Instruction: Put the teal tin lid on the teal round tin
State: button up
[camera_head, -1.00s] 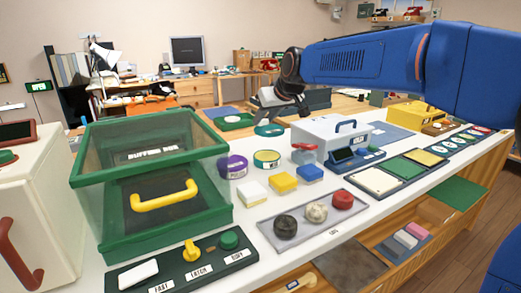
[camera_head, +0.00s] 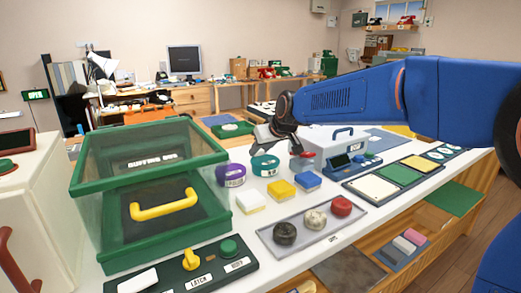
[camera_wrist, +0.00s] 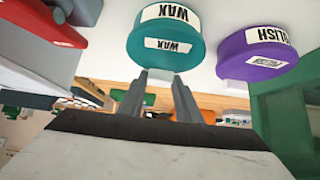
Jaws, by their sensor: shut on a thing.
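The teal round tin (camera_head: 265,171) stands on the white counter right of a purple tin (camera_head: 231,177). The teal tin lid (camera_head: 265,160) is at the tin's top and appears to rest on it; I cannot tell whether it is fully seated. In the wrist view, the teal lid (camera_wrist: 160,55) shows a WAX label, with another WAX label beyond it on the tin (camera_wrist: 172,11). My gripper (camera_head: 265,145) is just above the tin, shut on the lid. Its two fingers (camera_wrist: 158,78) meet the lid's near edge; the gripped part is hidden.
A grey tray (camera_head: 310,223) holds black, cream and red round pieces. A green-framed glass case (camera_head: 150,190) stands left. A light grey box with a blue handle (camera_head: 335,145) stands close on the right.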

jog(key=shift+f, duration=0.15)
jog(key=o, duration=1)
jog(key=shift+s+r, duration=0.1)
jog(key=shift+r, duration=0.2)
jog(key=v, duration=1.1)
jog(key=shift+s+d+r, duration=0.2)
jog(key=shift+s+d, duration=0.05)
